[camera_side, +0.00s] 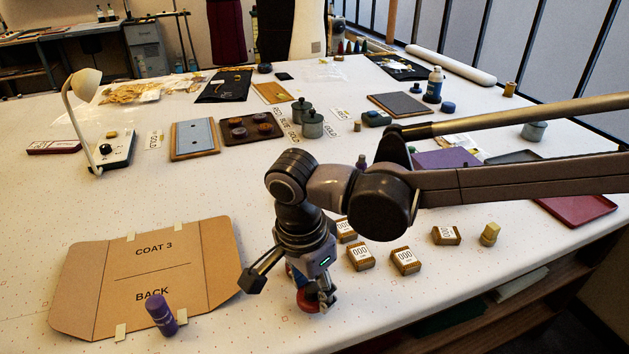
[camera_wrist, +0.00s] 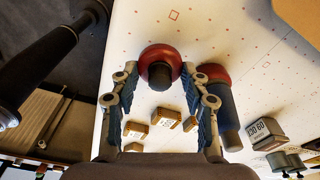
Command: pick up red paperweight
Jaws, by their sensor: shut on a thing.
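The red paperweight (camera_wrist: 160,55) is a round red piece with a dark knob, seen between my fingertips in the wrist view. In the side view it shows as a bit of red (camera_side: 306,301) low under my wrist, partly hidden by the fingers. My gripper (camera_wrist: 160,74) is shut on it, with one finger on each side. In the side view my gripper (camera_side: 316,296) points down close to the tabletop. I cannot tell whether the paperweight touches the table.
Several labelled small boxes (camera_side: 405,260) lie to the right. A cardboard folder (camera_side: 205,260) and a purple cylinder (camera_side: 160,313) are to the left.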

